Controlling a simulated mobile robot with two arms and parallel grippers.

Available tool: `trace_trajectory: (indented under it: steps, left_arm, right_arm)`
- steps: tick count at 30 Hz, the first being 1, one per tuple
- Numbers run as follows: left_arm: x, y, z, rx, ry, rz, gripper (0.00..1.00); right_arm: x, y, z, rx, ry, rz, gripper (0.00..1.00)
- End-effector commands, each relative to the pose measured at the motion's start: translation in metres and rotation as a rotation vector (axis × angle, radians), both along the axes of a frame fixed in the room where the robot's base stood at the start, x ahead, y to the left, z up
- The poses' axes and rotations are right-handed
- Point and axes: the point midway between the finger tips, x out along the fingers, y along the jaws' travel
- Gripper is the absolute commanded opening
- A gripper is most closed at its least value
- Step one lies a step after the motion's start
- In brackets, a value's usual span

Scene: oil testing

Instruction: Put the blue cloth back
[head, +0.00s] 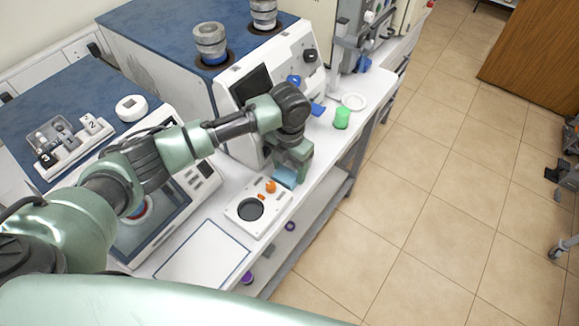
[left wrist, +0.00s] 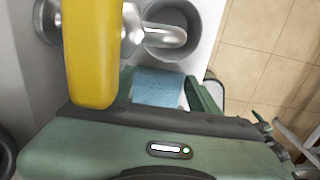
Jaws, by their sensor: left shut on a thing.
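The blue cloth (head: 284,178) hangs below my left gripper (head: 291,163) in the head view, over the white bench by the device with the orange knob. My left gripper is shut on the cloth. In the left wrist view the blue cloth (left wrist: 158,86) shows between the green fingers of the left gripper (left wrist: 165,88). Whether the cloth's lower edge touches the bench is hard to tell. My right gripper is not in view.
A white device (head: 240,215) with an orange knob (head: 270,186) and a dark round opening stands just in front. A white panel with a blue border (head: 203,257) lies further left.

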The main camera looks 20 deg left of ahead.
Motion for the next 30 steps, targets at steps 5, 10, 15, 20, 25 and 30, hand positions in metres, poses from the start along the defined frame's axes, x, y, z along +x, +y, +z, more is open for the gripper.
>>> trace_trajectory:
  steps: [5, 10, 15, 20, 25, 30]
  left_arm:
    - [0.000, 0.000, -0.006, 0.000, -0.001, -0.002, 0.23]
    - [0.000, 0.000, -0.006, 0.000, -0.001, -0.001, 0.23]
    - [0.000, 0.000, -0.009, 0.001, -0.001, -0.001, 0.70]
    - [0.000, 0.000, -0.009, 0.000, -0.001, -0.001, 0.70]
    - [0.000, 0.000, -0.008, 0.000, -0.001, -0.001, 0.70]
    - [0.002, 0.000, 0.008, -0.001, -0.005, 0.000, 0.70]
  right_arm:
    - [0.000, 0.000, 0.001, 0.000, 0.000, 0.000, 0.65]
    - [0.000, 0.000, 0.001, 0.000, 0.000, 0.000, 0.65]
    - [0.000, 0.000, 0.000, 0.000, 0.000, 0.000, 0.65]
    - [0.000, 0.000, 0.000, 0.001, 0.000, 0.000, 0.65]
    - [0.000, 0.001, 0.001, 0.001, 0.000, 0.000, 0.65]
    - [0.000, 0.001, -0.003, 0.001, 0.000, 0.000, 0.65]
